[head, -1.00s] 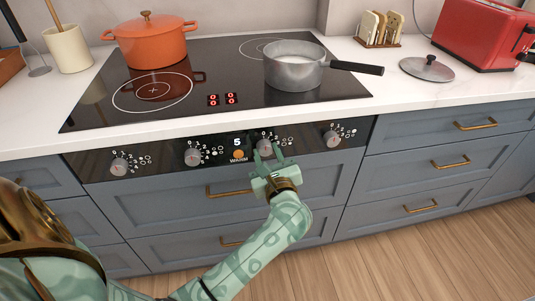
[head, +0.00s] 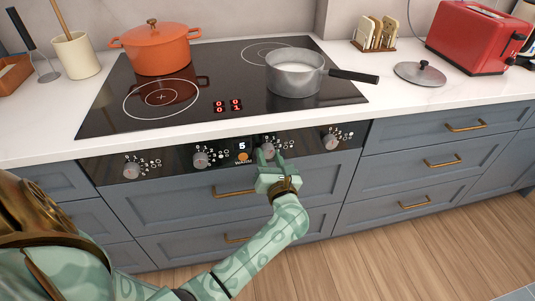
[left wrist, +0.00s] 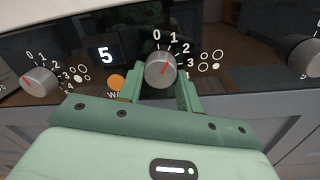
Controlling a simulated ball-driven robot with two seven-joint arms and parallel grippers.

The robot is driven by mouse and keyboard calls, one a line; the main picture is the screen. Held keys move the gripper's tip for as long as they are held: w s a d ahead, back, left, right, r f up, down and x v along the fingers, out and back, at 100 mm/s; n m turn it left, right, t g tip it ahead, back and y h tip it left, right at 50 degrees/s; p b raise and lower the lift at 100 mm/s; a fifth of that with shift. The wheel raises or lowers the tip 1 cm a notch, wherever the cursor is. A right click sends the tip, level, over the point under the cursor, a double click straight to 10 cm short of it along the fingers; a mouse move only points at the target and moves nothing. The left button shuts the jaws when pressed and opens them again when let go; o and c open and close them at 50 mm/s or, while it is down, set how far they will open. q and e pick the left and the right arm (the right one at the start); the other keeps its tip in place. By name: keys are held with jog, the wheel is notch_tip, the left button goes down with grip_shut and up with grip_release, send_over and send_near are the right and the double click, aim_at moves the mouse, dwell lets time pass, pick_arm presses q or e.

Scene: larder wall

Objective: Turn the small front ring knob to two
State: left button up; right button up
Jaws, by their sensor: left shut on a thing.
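The gripped knob (left wrist: 158,74) is a grey dial on the black front panel, right of the display reading 5. In the left wrist view its red mark points up and right, near the 1 and short of the 2. Its ring icon (left wrist: 217,66) has the lower right circle filled. My left gripper (left wrist: 160,88) is shut on this knob, with one finger on each side; in the head view the gripper (head: 268,160) partly covers it. The red hob display (head: 228,105) shows a 1 at lower right and zeros elsewhere. My right gripper is not in view.
Other knobs flank it: one at the right (head: 331,141), two at the left (head: 201,160). A grey saucepan (head: 293,78) stands on the hob's right, its handle to the right. An orange pot (head: 160,52) stands at the back left. Drawer handles (head: 236,190) stick out below.

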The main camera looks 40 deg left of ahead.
pick_arm(q)
jog(key=m+p, duration=0.2)
jog(key=m, duration=0.1)
jog(key=shift+r, duration=0.15)
jog(key=shift+m+p, duration=0.4)
jog(key=shift+m, duration=0.7)
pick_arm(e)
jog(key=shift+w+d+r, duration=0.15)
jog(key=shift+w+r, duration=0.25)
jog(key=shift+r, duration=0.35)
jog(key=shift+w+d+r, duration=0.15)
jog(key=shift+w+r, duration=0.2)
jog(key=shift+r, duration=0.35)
pick_arm(q)
jog(key=shift+s+f, duration=0.1)
jog(key=shift+f, duration=0.1)
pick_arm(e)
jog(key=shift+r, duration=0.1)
pick_arm(q)
jog(key=o, duration=1)
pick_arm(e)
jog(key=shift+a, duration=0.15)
